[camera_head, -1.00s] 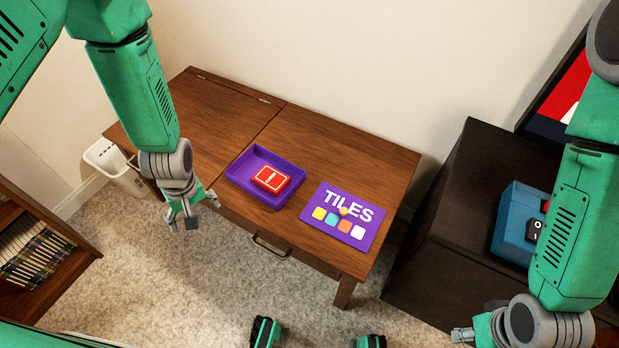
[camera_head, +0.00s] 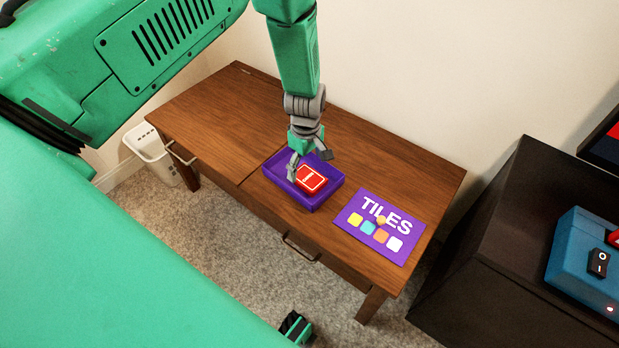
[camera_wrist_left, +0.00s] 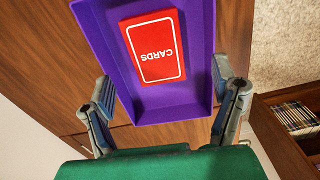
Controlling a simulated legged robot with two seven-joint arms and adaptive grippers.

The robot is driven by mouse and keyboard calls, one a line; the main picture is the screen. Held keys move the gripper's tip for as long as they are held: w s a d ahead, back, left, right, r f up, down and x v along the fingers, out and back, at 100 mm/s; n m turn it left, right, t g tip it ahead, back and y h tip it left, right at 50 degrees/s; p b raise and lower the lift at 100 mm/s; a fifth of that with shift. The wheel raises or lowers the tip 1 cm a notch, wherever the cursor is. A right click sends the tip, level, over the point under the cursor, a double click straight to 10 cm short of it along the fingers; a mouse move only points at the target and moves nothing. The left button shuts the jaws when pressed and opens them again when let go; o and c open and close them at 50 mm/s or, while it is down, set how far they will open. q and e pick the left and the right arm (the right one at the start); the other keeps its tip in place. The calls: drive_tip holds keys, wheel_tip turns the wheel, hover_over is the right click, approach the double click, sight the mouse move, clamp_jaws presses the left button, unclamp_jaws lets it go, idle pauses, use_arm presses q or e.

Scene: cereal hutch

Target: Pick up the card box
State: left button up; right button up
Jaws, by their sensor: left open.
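The red card box (camera_head: 311,179), with a white border, lies in the open purple tray (camera_head: 330,196) on the wooden desk. In the left wrist view the card box (camera_wrist_left: 153,47) shows the word CARDS upside down, inside the purple tray (camera_wrist_left: 170,107). My left gripper (camera_head: 310,170) is open and empty, over the tray's back and left part, close to the card box. In the wrist view its fingers (camera_wrist_left: 164,92) are spread on either side of the tray's near end, with the card box beyond the fingertips. My right gripper is not in view.
A purple TILES lid (camera_head: 378,228) with a small yellowish knob lies right of the tray on the desk (camera_head: 215,130). A white bin (camera_head: 150,150) stands at the left. A dark cabinet (camera_head: 480,230) with a blue switch box (camera_head: 585,260) stands at the right.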

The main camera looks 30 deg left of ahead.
sight(308, 177)
use_arm(q)
drive_tip(key=f, duration=0.2)
drive_tip(key=f+b, duration=0.1)
drive_tip(key=f, duration=0.1)
drive_tip(key=f+b, duration=0.1)
drive_tip(key=shift+w+d+f, duration=0.15)
drive_tip(key=shift+w+f, duration=0.1)
drive_tip(key=shift+f, duration=0.15)
drive_tip(key=shift+r, duration=0.1)
drive_tip(key=c, duration=1.3)
